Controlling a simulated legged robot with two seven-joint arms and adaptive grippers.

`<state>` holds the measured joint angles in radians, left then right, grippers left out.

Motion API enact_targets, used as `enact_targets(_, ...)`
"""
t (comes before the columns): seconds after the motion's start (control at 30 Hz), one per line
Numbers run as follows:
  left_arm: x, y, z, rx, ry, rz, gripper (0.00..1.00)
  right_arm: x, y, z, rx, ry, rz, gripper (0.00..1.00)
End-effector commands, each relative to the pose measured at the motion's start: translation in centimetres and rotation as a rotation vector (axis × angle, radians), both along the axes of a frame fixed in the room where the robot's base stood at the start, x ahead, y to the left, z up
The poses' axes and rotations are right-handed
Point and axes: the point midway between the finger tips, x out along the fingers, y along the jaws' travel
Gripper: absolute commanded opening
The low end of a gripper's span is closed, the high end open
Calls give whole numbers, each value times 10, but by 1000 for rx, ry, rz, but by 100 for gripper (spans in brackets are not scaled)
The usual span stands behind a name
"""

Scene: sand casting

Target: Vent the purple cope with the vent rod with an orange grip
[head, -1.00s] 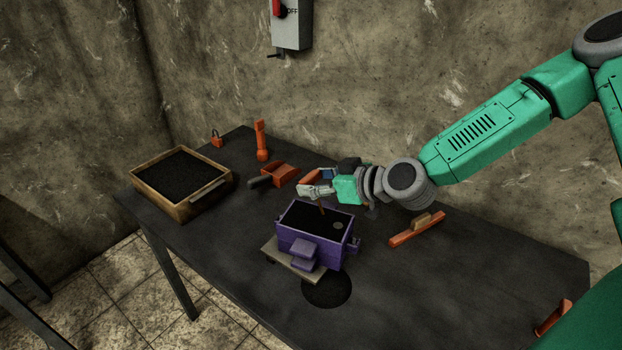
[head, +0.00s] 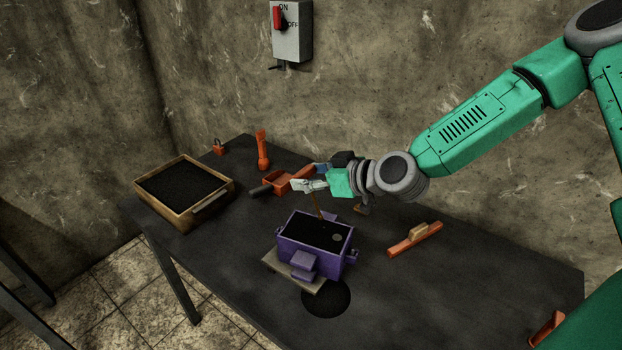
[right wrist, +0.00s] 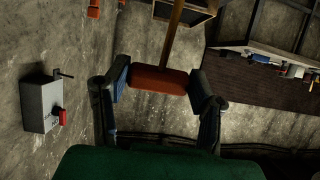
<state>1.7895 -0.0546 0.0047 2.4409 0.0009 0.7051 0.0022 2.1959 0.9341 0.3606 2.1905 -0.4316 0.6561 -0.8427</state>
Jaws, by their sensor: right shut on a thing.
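The purple cope (head: 301,239) stands on a grey-brown board (head: 283,272) on the dark table, with black sand (head: 312,230) filling it and a small round grey spot on the sand's right side. My right gripper (head: 312,185) is above the back of the cope, shut on the vent rod's orange grip (right wrist: 158,79). My left gripper is not in view.
A wooden tray of black sand (head: 150,205) stands at the left. An orange strike-off bar (head: 415,239) lies at the right. A switch box (head: 291,32) hangs on the wall.

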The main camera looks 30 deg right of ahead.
Motion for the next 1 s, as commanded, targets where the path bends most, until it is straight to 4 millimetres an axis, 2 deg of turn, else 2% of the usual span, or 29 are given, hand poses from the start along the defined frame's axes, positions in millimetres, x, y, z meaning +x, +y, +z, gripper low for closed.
enact_targets(0.27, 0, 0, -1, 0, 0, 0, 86, 0, 3, 0, -2, 0, 1, 22)
enact_targets(0.73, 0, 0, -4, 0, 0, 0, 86, -6, 46, 1, -3, 0, 4, 22)
enact_targets(1.0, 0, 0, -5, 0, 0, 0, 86, -8, 54, 1, 0, 0, 0, 22)
